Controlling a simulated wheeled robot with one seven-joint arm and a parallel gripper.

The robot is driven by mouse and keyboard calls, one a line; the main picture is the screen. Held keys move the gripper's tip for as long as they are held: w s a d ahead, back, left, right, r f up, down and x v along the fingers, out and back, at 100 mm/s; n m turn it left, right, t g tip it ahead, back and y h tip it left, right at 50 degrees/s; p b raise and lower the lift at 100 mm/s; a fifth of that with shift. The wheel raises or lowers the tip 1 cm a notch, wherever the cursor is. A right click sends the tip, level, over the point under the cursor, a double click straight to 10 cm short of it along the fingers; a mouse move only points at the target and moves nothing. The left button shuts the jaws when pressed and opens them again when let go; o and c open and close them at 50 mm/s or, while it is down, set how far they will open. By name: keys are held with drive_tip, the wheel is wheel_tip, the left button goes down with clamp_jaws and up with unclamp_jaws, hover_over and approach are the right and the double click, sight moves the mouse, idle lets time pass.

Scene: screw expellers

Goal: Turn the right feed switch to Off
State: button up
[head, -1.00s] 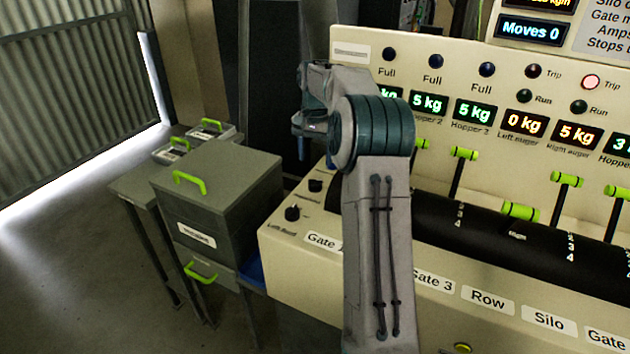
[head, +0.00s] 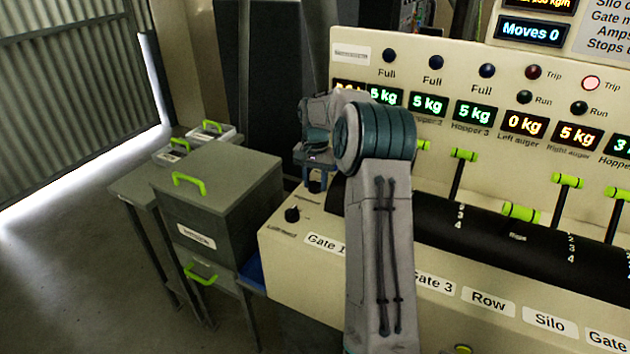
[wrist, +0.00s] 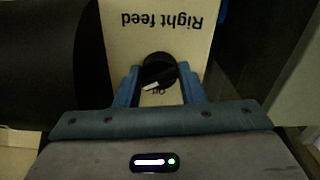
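The right feed switch is a round black knob (wrist: 158,68) with a white pointer mark, below an upside-down "Right feed" label (wrist: 153,18) in the wrist view. The pointer slants to the lower left, near small lettering partly covered by the knob. My gripper (wrist: 159,76) has its blue fingers apart, one on each side of the knob. I cannot tell whether either finger touches it. In the head view my gripper (head: 316,184) points down over the panel's left end and hides this switch.
A second black knob (head: 292,214), the left feed switch, sits nearer on the cream panel (head: 290,245). A dark roller (head: 470,215) and green-handled levers (head: 464,154) lie to the right. A grey cabinet (head: 240,180) stands to the left.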

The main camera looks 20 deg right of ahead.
drive_tip(key=shift+r+n, duration=0.1)
drive_tip(key=shift+n, duration=0.2)
drive_tip(key=shift+n+p, duration=0.55)
drive_tip(key=shift+n, duration=0.45)
drive_tip(key=n+p, duration=0.1)
drive_tip(key=n, duration=0.2)
drive_tip(key=shift+n, duration=0.3)
drive_tip(key=n+p, duration=0.1)
drive_tip(key=n, duration=0.4)
drive_tip(key=shift+n, duration=0.3)
drive_tip(key=shift+w+n+p, duration=0.1)
drive_tip(key=shift+n+p, duration=0.2)
drive_tip(key=o, duration=1)
